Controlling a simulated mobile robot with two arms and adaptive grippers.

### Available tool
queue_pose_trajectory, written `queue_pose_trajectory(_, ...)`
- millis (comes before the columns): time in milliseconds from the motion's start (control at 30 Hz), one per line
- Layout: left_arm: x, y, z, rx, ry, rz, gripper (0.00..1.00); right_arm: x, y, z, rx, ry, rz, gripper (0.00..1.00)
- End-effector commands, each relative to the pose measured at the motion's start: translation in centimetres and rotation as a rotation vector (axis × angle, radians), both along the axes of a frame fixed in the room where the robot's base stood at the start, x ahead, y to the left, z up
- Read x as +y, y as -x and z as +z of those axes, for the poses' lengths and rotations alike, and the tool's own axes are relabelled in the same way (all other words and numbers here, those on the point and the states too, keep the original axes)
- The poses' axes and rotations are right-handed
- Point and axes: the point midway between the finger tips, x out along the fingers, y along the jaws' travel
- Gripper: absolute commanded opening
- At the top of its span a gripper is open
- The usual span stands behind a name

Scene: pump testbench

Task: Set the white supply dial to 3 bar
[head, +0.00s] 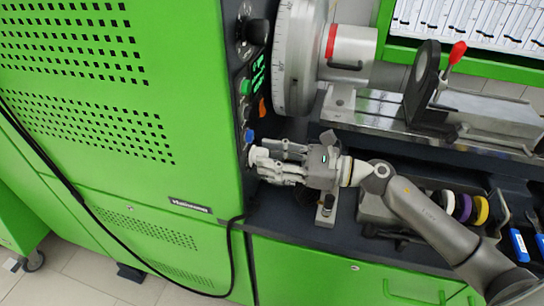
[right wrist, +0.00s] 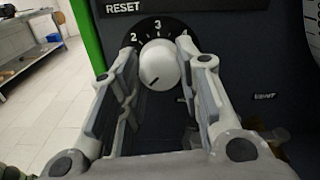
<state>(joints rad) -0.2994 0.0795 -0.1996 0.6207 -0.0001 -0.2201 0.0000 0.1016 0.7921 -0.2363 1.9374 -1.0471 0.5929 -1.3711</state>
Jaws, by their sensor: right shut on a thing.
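The white supply dial (right wrist: 158,66) is a round knob on a black scale plate in the right wrist view. The numbers 2, 3 and 4 show around its top, with 3 straight above it. A short dark mark on its face points to the lower left, away from the 3. My right gripper (right wrist: 158,82) has one finger on each side of the dial and is shut on it. In the head view, my right gripper (head: 268,162) reaches from the right to the dial (head: 257,156) on the green cabinet's side. My left gripper is not in view.
A blue button (head: 250,134) sits just above the dial. A large graduated disc (head: 296,55) and a vise-like fixture (head: 480,112) stand above my right arm. Coloured rings (head: 464,208) lie in a tray near my forearm. A black cable runs down the green cabinet (head: 200,245).

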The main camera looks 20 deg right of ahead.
Motion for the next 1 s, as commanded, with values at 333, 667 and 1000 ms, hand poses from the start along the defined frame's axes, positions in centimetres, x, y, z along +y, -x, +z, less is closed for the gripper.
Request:
queue_pose_trajectory(333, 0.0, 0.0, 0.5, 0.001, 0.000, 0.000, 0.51, 0.0, 0.0, 0.1, 0.142, -0.095, 0.000, 0.08)
queue_pose_trajectory(667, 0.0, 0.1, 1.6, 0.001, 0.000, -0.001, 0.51, -0.1, -0.1, 0.2, 0.395, -0.266, -0.001, 0.08)
queue_pose_trajectory(1000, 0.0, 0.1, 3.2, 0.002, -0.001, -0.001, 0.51, -0.1, -0.1, 0.2, 0.662, -0.447, -0.001, 0.08)
